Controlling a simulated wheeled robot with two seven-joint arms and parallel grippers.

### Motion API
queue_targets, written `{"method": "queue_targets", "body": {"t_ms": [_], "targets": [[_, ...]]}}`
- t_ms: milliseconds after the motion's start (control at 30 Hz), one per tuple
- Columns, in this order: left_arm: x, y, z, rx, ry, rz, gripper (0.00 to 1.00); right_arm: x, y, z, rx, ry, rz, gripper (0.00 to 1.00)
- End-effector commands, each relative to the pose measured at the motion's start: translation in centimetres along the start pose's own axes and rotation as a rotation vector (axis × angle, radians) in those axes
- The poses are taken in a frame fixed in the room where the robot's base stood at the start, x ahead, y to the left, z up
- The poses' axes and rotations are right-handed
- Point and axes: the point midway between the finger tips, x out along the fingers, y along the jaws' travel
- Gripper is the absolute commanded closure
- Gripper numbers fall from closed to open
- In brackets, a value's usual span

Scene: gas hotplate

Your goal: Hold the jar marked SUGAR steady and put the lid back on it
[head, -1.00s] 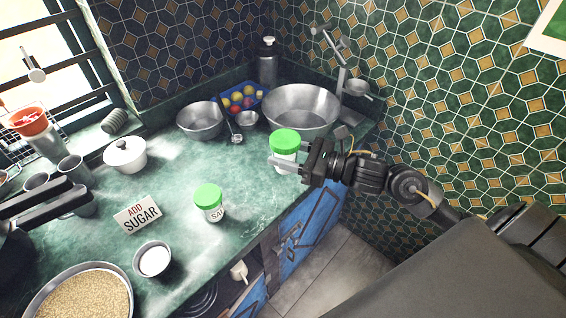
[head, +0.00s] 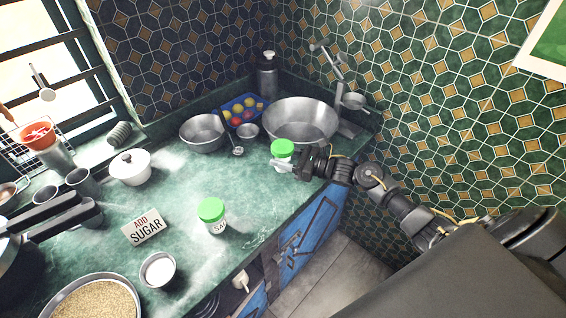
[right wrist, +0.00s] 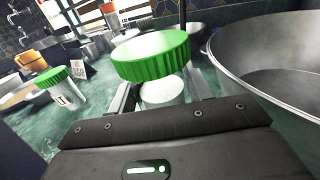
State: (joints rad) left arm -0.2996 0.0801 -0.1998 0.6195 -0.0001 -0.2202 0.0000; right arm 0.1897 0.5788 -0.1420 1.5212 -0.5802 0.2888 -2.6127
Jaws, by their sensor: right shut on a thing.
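My right gripper (head: 298,165) is shut on a jar with a green lid (head: 282,148), close to the counter's right edge. In the right wrist view, the fingers flank its whitish body below the large green lid (right wrist: 152,55). I cannot read any marking on this jar, and cannot tell if it touches the counter. Another green-lidded jar (head: 212,215), with lettering that begins "SA", stands upright on the counter; it also shows in the right wrist view (right wrist: 66,92). My left gripper is not in view.
A large metal bowl (head: 298,112) stands just behind the held jar. A smaller bowl (head: 203,134), a ladle and a blue fruit crate (head: 231,111) are nearby. An "ADD SUGAR" sign (head: 146,228) and a cup of white powder (head: 158,270) stand left of the "SA" jar. Dark handles (head: 65,215) jut in from the left.

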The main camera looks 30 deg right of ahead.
Motion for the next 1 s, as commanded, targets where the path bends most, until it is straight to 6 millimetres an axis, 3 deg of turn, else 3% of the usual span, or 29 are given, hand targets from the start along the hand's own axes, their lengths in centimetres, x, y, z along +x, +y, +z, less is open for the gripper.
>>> {"method": "queue_targets", "body": {"t_ms": [267, 533, 1000], "targets": [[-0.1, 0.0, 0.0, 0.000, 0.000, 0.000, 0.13, 0.1, -0.2, -0.2, 0.001, 0.000, -0.001, 1.00], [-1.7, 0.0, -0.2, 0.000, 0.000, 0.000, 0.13, 0.1, -0.4, -3.0, 0.004, 0.001, -0.002, 1.00], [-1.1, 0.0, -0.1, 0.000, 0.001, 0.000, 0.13, 0.1, -0.3, -3.9, 0.000, 0.000, 0.000, 1.00]]}}
